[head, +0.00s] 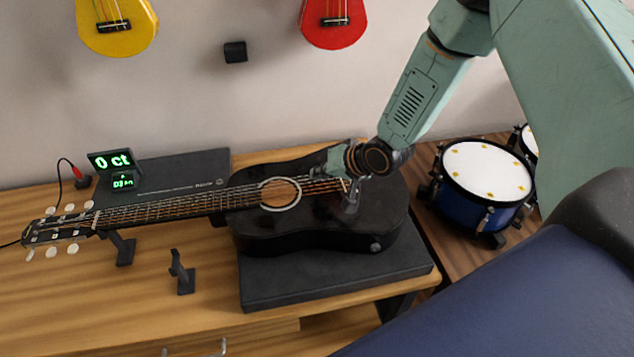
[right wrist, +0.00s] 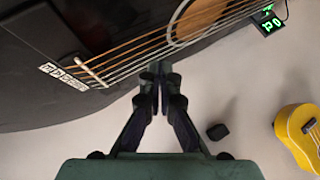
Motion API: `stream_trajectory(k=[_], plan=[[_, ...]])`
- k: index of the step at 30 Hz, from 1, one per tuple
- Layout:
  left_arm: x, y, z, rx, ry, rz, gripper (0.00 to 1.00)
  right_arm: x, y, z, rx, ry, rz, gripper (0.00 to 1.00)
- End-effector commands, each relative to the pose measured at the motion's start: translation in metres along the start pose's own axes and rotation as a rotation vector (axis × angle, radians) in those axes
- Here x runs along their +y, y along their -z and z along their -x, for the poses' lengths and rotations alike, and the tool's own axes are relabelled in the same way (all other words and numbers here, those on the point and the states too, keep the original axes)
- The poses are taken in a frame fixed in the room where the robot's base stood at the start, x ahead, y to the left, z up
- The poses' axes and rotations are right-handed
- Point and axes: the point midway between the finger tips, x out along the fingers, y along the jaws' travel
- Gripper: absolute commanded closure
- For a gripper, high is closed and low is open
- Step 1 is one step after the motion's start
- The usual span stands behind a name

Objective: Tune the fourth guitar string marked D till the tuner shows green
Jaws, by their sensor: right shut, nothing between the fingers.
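A black acoustic guitar (head: 330,228) lies with its body at the right and its headstock (head: 62,228), with several white pegs, at the left. Its strings (head: 180,208) run across the round soundhole (head: 281,194); they also show in the right wrist view (right wrist: 140,50). A small tuner display (head: 112,161) reads "0 ct" in green, with a smaller green line that looks like "D3" below. My right gripper (head: 340,168) is over the strings between soundhole and bridge. In the right wrist view its fingertips (right wrist: 159,68) are together and empty, close to the strings. My left gripper is out of view.
The guitar body rests on a dark flat case (head: 345,275) on the wooden table. Small black stands (head: 181,272) are in front of the neck. A blue drum (head: 482,178) stands at the right. Yellow (head: 117,27) and red (head: 333,25) instruments hang on the wall.

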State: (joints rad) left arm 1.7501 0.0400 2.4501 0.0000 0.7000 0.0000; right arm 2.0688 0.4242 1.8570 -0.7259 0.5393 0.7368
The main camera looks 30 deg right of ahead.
Motion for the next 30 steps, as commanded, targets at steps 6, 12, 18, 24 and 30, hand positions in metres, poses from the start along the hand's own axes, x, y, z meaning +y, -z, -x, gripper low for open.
stream_trajectory(k=[6,12,18,24,30], plan=[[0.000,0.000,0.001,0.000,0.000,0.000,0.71,-0.001,0.000,0.001,0.000,0.000,0.000,1.00],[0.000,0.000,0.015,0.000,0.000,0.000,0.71,-0.009,0.009,0.012,0.000,0.000,0.000,1.00],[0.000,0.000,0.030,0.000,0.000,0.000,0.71,-0.018,0.017,0.024,0.000,0.000,-0.001,1.00],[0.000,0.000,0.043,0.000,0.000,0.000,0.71,-0.025,0.025,0.035,-0.001,0.000,-0.001,1.00],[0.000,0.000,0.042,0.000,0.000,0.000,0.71,-0.025,0.025,0.035,-0.001,0.000,-0.001,1.00]])
